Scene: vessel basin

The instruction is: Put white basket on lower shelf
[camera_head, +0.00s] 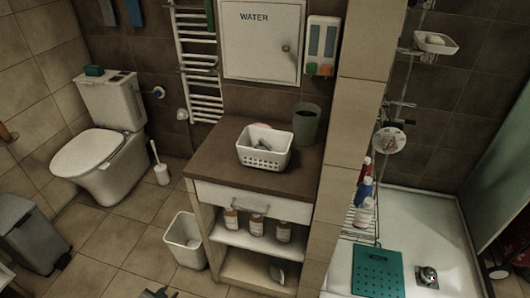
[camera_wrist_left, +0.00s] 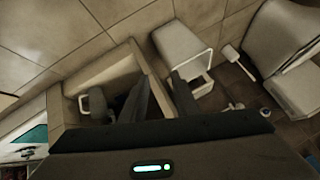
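The white basket (camera_head: 265,160) stands upright on the brown top of the cabinet in the head view, with a grey item inside it. The lower shelf (camera_head: 242,264) is the bottom level of this cabinet, near the floor. It also shows in the left wrist view (camera_wrist_left: 112,69). My left gripper (camera_head: 160,294) only just enters the bottom edge of the head view, low in front of the cabinet and well away from the basket. Its dark fingers (camera_wrist_left: 162,96) stand apart in the left wrist view, with nothing seen between them. My right gripper is in neither view.
A grey-white object (camera_head: 278,273) lies at the right of the lower shelf. Several bottles (camera_head: 256,224) stand on the shelf above. A dark cup (camera_head: 306,125) stands behind the basket. A white bin (camera_head: 185,243) stands left of the cabinet; the floor (camera_head: 115,240) beyond is clear.

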